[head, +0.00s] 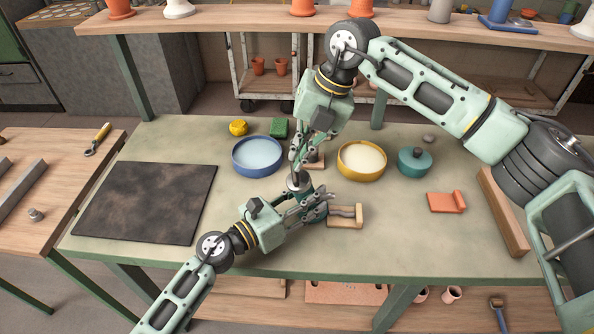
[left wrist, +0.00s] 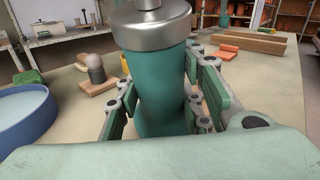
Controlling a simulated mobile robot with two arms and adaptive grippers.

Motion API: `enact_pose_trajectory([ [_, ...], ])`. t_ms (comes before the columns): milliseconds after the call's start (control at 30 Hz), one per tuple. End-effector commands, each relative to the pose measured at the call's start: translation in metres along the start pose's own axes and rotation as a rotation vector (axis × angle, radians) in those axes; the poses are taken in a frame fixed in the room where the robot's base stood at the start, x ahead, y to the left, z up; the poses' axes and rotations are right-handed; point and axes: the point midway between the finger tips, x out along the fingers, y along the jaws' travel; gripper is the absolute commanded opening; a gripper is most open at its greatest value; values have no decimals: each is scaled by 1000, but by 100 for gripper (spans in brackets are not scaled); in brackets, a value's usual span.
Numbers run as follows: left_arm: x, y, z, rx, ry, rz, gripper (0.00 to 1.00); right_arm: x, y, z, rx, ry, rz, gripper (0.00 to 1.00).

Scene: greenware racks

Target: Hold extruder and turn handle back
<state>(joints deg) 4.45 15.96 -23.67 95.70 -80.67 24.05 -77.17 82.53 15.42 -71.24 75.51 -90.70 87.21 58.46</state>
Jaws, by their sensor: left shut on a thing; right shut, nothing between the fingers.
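The extruder is an upright teal cylinder with a metal cap (left wrist: 150,35); in the head view its cap (head: 296,183) shows between my two grippers. My left gripper (head: 314,206) is shut around the teal body, with green finger pads on both sides of it in the left wrist view (left wrist: 160,112). My right gripper (head: 298,160) points down just above the cap, shut with nothing between its fingers. The handle is hard to make out; only a small metal stub (left wrist: 148,4) shows on top of the cap. I cannot tell whether the right fingers touch it.
A wooden piece with a grey grip (head: 345,215) lies right of the extruder. A dark board (head: 145,202) covers the left. The front right of the table is clear.

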Motion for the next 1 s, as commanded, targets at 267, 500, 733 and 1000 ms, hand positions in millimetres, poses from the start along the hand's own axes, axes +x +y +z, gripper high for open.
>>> enact_pose_trajectory([
  [267, 0, -1, -3, -4, 4, -1, 2, -3, 0, 1, 1, -3, 0, 0],
  [500, 0, -1, -3, -5, 5, -1, 2, -20, 6, 1, 0, -4, 0, 0],
  [733, -1, -1, -4, -5, 6, -1, 2, -38, 13, 1, 1, -4, -1, 0],
  [1000, -1, -1, -4, -5, 6, -1, 2, -55, 19, 1, 1, -4, 0, 0],
])
